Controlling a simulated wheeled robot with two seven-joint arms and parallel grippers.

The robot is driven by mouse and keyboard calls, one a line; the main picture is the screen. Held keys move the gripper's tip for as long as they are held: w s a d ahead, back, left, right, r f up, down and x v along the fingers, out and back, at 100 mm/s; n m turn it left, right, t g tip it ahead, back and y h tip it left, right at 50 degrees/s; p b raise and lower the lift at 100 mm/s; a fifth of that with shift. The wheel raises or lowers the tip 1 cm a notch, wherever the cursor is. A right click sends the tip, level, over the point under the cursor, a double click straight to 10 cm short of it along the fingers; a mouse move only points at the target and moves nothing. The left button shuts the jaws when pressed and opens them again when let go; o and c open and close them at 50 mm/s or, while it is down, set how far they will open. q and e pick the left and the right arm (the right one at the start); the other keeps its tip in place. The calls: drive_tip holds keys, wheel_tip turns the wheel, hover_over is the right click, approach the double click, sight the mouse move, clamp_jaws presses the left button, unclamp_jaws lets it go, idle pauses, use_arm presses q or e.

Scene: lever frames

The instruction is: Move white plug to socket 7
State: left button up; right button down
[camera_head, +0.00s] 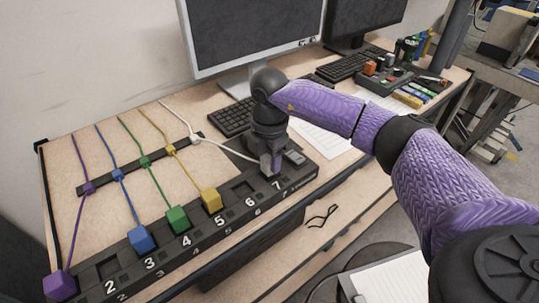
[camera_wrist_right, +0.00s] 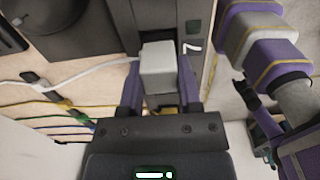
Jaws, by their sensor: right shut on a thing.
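The white plug (camera_wrist_right: 157,68) is a pale block with a white cable, held between the fingers of my right gripper (camera_wrist_right: 160,92). In the head view, my right gripper (camera_head: 270,172) points down at socket 7, just behind the printed 7, and mostly hides the plug. The white cable (camera_head: 232,151) runs from it back to the cable bar. I cannot tell whether the plug is seated or just above the socket. Socket 7 itself is hidden under the gripper.
The black socket strip (camera_head: 230,213) holds a purple plug (camera_head: 60,286), blue plug (camera_head: 142,240), green plug (camera_head: 178,220) and yellow plug (camera_head: 211,199). Sockets 2 and 6 look empty. A monitor (camera_head: 255,35) and keyboard (camera_head: 232,117) stand behind. Glasses (camera_head: 322,216) lie in front.

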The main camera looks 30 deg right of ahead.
drive_tip(key=shift+f, duration=0.45)
idle(0.8)
unclamp_jaws()
idle(0.4)
drive_tip(key=shift+r, duration=0.1)
wheel_tip(320, 180, up, 3)
drive_tip(key=p, duration=0.3)
wheel_tip(320, 180, up, 4)
drive_tip(key=p, duration=0.4)
